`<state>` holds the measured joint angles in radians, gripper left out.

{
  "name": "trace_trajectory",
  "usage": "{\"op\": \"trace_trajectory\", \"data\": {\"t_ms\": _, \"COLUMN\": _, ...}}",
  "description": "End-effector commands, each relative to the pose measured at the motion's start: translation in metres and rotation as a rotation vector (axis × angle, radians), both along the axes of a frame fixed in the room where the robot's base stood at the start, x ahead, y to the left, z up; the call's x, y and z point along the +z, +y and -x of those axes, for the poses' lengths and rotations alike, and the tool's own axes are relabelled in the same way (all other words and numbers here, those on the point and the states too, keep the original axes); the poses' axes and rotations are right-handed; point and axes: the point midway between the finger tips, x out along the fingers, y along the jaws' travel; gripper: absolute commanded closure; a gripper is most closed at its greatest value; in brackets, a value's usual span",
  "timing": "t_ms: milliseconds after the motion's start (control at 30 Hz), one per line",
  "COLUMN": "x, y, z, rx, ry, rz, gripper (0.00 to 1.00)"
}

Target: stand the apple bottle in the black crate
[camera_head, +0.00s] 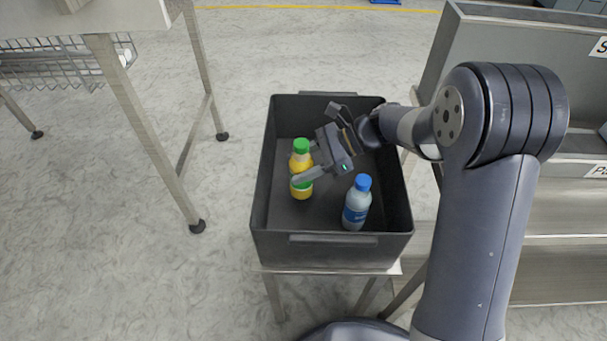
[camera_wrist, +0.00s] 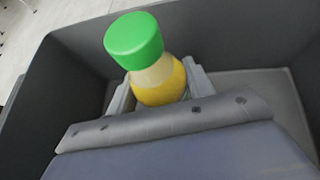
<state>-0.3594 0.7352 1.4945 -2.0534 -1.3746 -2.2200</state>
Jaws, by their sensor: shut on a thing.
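The apple bottle (camera_head: 301,164), yellow with a green cap and a green band low down, is upright inside the black crate (camera_head: 325,239), in its left part. In the wrist view the bottle (camera_wrist: 162,82) stands between the two fingers, its green cap toward the camera. My gripper (camera_head: 306,164) is shut on the bottle; it also shows in the wrist view (camera_wrist: 158,90). The fingers hide part of the bottle's middle in the head view. I cannot tell whether its base touches the crate floor.
A clear water bottle with a blue cap (camera_head: 357,203) stands in the crate's front right. The crate rests on a small stand (camera_head: 386,268). A metal table (camera_head: 135,110) is at the left, and grey bins (camera_head: 480,50) are at the right. Crate floor between the bottles is free.

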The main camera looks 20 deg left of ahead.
Motion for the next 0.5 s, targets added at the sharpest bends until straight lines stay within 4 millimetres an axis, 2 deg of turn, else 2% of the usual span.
{"op": "trace_trajectory", "data": {"t_ms": 100, "x": -0.02, "y": 0.0, "z": 0.0, "rx": 0.0, "ry": 0.004, "rz": 0.001, "gripper": 0.81}}
{"op": "trace_trajectory", "data": {"t_ms": 200, "x": -0.031, "y": 0.0, "z": 0.0, "rx": 0.0, "ry": 0.002, "rz": 0.0, "gripper": 0.81}}
{"op": "trace_trajectory", "data": {"t_ms": 500, "x": -0.033, "y": 0.0, "z": 0.0, "rx": -0.001, "ry": 0.0, "rz": 0.0, "gripper": 0.81}}
